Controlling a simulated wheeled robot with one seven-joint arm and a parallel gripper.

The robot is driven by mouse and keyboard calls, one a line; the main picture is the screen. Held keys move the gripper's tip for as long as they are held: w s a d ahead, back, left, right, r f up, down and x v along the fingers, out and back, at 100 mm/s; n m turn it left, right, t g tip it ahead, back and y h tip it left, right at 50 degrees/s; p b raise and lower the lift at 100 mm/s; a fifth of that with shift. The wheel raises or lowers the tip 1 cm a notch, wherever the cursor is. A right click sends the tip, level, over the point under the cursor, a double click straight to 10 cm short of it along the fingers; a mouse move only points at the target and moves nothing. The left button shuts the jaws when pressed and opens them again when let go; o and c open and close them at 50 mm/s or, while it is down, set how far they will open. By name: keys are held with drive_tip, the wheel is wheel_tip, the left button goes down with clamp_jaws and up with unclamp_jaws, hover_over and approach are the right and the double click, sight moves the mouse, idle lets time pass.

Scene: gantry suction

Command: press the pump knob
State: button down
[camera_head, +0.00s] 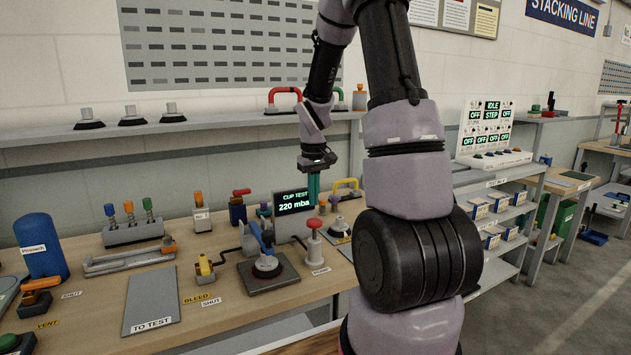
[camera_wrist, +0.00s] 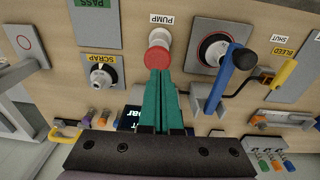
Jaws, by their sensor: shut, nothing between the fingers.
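The pump knob (camera_head: 314,223) is a red cap on a pale stem, standing upright on the bench beside a PUMP label (camera_head: 320,270). In the wrist view the red knob (camera_wrist: 157,58) lies just past my fingertips, with the PUMP label (camera_wrist: 162,19) beyond it. My gripper (camera_head: 313,203) has teal fingers pointing down, a little above the knob in the head view. Its fingers (camera_wrist: 157,76) are shut together with nothing between them. The fingertips overlap the knob's near edge in the wrist view; I cannot tell whether they touch it.
A cup-test display (camera_head: 293,202) reads 220 mba behind the knob. A suction cup with a blue lever (camera_head: 262,240) stands on a grey plate to the left. A yellow-handled fitting (camera_head: 346,184) and a SCRAP plate (camera_wrist: 100,75) are close by.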

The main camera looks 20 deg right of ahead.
drive_tip(key=shift+s+r, duration=0.2)
drive_tip(key=shift+r, duration=2.55)
drive_tip(key=s+a+r+m+t+y, duration=0.1)
drive_tip(key=s+a+r+m+t, duration=0.1)
drive_tip(key=s+a+r, duration=0.3)
drive_tip(key=s+a+r+m+t+y, duration=0.1)
drive_tip(key=s+a+r+t, duration=0.3)
drive_tip(key=s+r, duration=0.9)
drive_tip(key=shift+s+a+m+y, duration=0.3)
drive_tip(key=shift+s+a+m, duration=0.45)
drive_tip(key=shift+s, duration=0.45)
